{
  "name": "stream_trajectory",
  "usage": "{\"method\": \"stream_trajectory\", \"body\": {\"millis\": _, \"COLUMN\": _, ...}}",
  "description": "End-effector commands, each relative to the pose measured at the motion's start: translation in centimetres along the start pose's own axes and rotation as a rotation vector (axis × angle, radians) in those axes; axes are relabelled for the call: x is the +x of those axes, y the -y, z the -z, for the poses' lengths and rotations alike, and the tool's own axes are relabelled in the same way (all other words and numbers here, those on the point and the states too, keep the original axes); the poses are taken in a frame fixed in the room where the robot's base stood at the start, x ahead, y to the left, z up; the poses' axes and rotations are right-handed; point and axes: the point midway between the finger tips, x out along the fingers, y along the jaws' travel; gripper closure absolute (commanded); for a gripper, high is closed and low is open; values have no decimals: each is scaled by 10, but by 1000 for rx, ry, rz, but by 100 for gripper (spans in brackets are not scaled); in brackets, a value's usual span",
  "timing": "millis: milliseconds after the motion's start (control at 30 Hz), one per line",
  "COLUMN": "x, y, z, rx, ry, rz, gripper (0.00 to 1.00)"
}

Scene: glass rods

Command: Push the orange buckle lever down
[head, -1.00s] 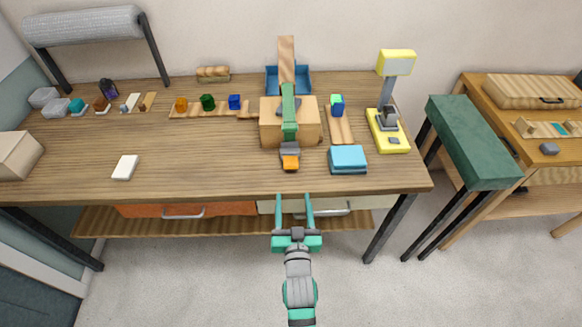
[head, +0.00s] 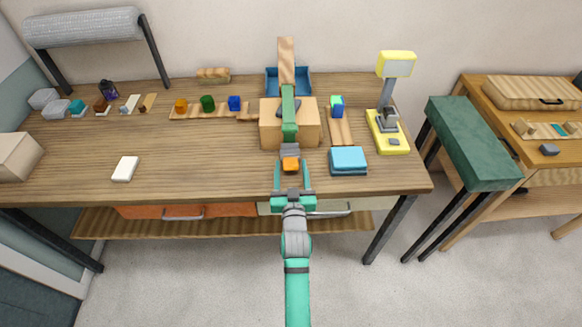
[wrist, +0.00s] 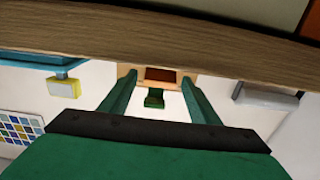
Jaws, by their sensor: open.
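The orange buckle lever (head: 290,166) sits at the front of a wooden box (head: 308,125), below a dark grey buckle part (head: 290,150). A green strap (head: 289,105) runs over the box top. My gripper (head: 291,172) is open and empty at the table's front edge, one finger either side of the lever in the head view. In the wrist view, which looks upside down, the fingers (wrist: 158,82) point at the box. A reddish-brown patch (wrist: 160,74) and a green part (wrist: 154,98) show between them. I cannot tell whether the gripper touches the lever.
A white block (head: 124,168) lies far left. The table front (head: 215,178) left of the gripper is clear. The table edge (wrist: 160,45) crosses the wrist view.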

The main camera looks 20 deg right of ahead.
Motion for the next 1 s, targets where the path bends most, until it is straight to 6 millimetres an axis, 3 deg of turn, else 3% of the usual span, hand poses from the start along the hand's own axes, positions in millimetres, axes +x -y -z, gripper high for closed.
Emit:
{"method": "stream_trajectory", "body": {"millis": 400, "x": 7, "y": 0, "z": 0, "rx": 0, "ry": 0, "rz": 0, "gripper": 44}}
{"method": "stream_trajectory", "body": {"millis": 600, "x": 7, "y": 0, "z": 0, "rx": 0, "ry": 0, "rz": 0, "gripper": 85}}
{"method": "stream_trajectory", "body": {"millis": 1000, "x": 6, "y": 2, "z": -7, "rx": 2, "ry": -94, "rz": 3, "gripper": 85}}
